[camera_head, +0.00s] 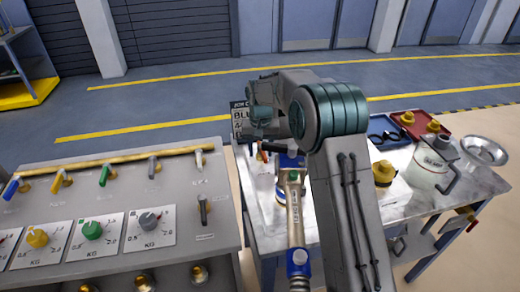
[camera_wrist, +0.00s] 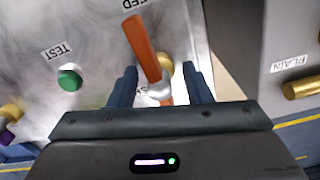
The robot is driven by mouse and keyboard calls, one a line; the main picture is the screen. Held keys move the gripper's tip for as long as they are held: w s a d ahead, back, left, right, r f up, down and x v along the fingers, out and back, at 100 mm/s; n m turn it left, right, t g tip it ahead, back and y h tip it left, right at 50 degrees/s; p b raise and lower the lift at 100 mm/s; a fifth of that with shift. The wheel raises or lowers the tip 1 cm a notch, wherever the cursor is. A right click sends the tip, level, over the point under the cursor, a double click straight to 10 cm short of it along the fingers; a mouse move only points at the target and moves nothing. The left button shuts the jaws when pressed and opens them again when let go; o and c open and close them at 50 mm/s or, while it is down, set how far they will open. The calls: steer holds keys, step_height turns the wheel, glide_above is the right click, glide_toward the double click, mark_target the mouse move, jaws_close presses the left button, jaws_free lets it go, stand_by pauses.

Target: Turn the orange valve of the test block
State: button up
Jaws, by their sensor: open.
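The orange valve handle (camera_wrist: 145,48) shows large in the wrist view as a long flat lever on a silver hub (camera_wrist: 158,91), with a brass fitting behind it. My gripper (camera_wrist: 161,72) is open, with one dark blue finger on each side of the valve. The lever lies between the fingers and reaches beyond them; I see gaps on both sides and no clear contact. In the head view my gripper (camera_head: 262,128) is over the left end of the marble-topped bench. There the valve is small and partly hidden by my arm.
A green button (camera_wrist: 69,78) labelled TEST sits left of the valve. A brass pipe (camera_wrist: 302,87) labelled PLAIN is at the right. In the head view, a grey valve panel (camera_head: 125,205) stands at left; a jug (camera_head: 432,163), blue tray and metal bowl (camera_head: 484,150) are at right.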

step_height(320, 180, up, 14)
stand_by(0.4)
steer(key=shift+f, duration=0.1)
